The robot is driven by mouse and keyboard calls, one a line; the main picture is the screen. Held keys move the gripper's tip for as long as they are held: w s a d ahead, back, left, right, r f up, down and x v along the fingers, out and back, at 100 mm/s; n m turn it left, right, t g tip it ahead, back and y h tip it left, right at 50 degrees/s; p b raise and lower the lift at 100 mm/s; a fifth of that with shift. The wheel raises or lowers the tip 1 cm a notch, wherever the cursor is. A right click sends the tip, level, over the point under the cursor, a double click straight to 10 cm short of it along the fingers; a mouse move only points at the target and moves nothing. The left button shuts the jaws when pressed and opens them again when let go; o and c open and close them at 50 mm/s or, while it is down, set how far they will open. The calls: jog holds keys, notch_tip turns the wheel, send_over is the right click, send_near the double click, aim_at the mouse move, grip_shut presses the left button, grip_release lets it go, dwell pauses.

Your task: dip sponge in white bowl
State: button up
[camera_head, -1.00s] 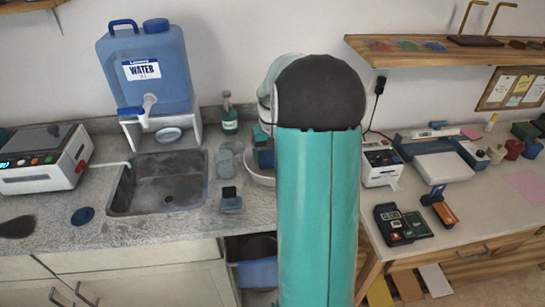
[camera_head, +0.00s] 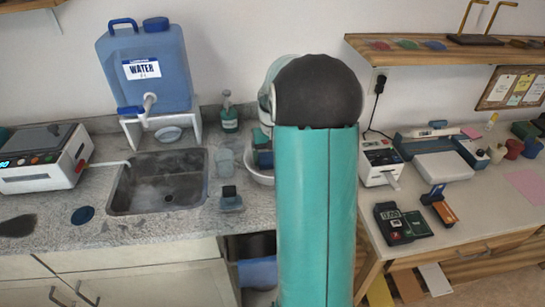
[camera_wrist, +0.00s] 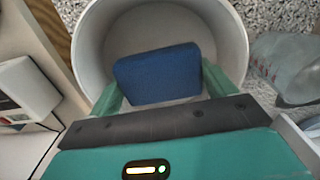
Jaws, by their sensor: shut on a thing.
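A blue sponge (camera_wrist: 157,74) is held between the two green fingers of my gripper (camera_wrist: 160,84) in the wrist view. My gripper is shut on it. The white bowl (camera_wrist: 232,32) lies around and beyond the sponge, which shows over the bowl's opening. I cannot tell whether the sponge touches the bowl's bottom. In the head view the white bowl (camera_head: 257,175) stands on the counter right of the sink, mostly hidden behind my teal arm. My gripper is largely hidden there too.
A clear cup (camera_head: 225,161), a soap bottle (camera_head: 229,115) and a small dark-topped item (camera_head: 230,199) stand left of the bowl. The sink (camera_head: 160,183) and blue water jug (camera_head: 148,68) are further left. A white printer (camera_head: 380,165) stands on the right-hand bench.

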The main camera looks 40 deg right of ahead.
jog(key=shift+r, duration=4.1)
dwell(1.0)
notch_tip(320, 180, up, 4)
dwell(0.4)
